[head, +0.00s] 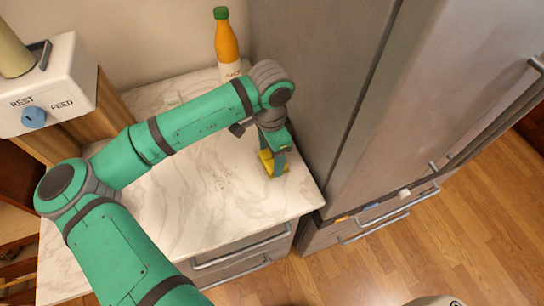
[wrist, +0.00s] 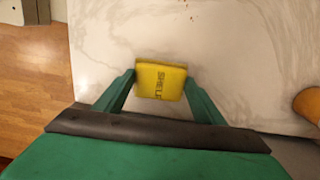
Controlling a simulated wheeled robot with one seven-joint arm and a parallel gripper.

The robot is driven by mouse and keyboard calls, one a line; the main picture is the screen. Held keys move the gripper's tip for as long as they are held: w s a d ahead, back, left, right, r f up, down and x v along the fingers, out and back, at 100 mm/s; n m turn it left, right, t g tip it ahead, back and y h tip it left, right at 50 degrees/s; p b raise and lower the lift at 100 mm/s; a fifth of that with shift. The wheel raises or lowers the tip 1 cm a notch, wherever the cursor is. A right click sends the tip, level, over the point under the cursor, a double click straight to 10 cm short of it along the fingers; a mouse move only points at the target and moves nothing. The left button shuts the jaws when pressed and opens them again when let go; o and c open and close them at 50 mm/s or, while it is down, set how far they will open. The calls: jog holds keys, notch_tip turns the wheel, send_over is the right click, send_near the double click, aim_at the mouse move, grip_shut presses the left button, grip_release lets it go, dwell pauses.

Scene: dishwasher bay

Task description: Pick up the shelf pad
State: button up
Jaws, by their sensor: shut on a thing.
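The shelf pad (wrist: 161,80) is a small yellow block with dark lettering that reads SHELF. It sits between the two green fingers of my gripper (wrist: 160,92) in the wrist view, and my gripper is shut on it. In the head view the yellow pad (head: 267,163) shows at the tips of my gripper (head: 273,160), over the right part of the marble counter (head: 200,215). The fingers hide part of it there. I cannot tell whether the pad touches the counter.
An orange bottle (head: 227,45) with a green cap stands at the back of the counter. A steel fridge (head: 330,90) rises close on the right. A white unit (head: 50,90) with a blue knob stands at the left. Brown crumbs (head: 221,182) lie mid-counter.

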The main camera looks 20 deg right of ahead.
aim_at(272, 159)
jog(key=shift+r, duration=0.45)
notch_tip(272, 159, up, 3)
jog(key=shift+s+d+f, duration=0.1)
jog(key=shift+s+f, duration=0.05)
jog(key=shift+f, duration=0.05)
jog(key=s+d+r, duration=0.4)
jog(key=s+r, duration=0.5)
jog(key=s, duration=0.4)
jog(key=shift+r, duration=0.2)
jog(key=shift+o, duration=0.7)
